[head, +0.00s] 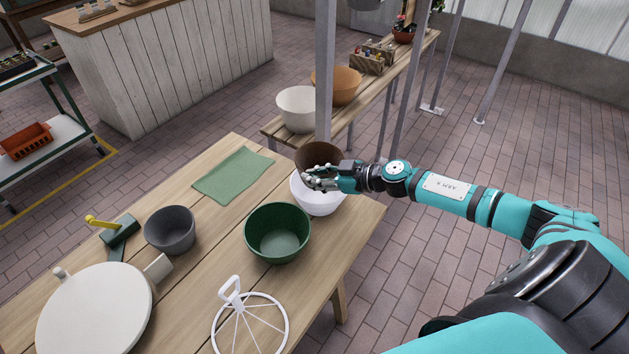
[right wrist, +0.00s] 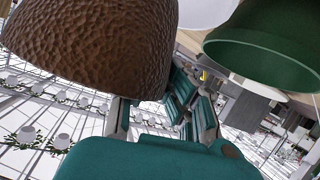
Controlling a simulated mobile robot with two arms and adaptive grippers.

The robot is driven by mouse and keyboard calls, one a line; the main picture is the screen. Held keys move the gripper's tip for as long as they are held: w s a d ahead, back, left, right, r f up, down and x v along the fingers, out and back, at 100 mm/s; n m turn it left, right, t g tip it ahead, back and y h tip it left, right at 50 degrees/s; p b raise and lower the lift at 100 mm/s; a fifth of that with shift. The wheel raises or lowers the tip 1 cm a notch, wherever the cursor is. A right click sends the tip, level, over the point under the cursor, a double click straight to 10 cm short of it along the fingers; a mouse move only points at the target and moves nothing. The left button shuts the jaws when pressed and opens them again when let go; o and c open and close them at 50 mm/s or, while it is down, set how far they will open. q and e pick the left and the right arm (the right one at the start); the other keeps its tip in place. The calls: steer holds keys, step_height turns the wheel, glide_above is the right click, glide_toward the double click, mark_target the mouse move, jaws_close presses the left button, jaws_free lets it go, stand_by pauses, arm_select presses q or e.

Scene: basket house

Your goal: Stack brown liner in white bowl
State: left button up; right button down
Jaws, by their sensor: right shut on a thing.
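The brown liner (head: 318,154) is a dark, textured bowl shape held above the white bowl (head: 318,203). The white bowl stands on the wooden table near its right edge. My right gripper (head: 316,179) is shut on the brown liner at its near side, over the white bowl. In the right wrist view the liner's bumpy outside (right wrist: 100,45) fills the upper left, and a part of the white bowl (right wrist: 207,10) shows at the top. The gap between liner and bowl is hard to judge because the gripper hides it. My left gripper is not in view.
A green bowl (head: 278,233) stands close to the white bowl. A grey bowl (head: 170,230), green cloth (head: 233,174), round white board (head: 95,312) and white wire stand (head: 250,325) are also on the table. A metal post (head: 325,70) rises behind the liner.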

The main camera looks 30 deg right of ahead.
steer(key=shift+f, duration=1.05)
steer(key=shift+f, duration=0.35)
steer(key=shift+f, duration=0.25)
steer(key=c, duration=1.4)
jaws_free()
steer(key=shift+s, duration=0.1)
steer(key=shift+c, duration=0.2)
steer(key=shift+r, duration=0.15)
steer(key=r+v, duration=0.1)
steer(key=v, duration=1.1)
steer(key=shift+b, duration=0.3)
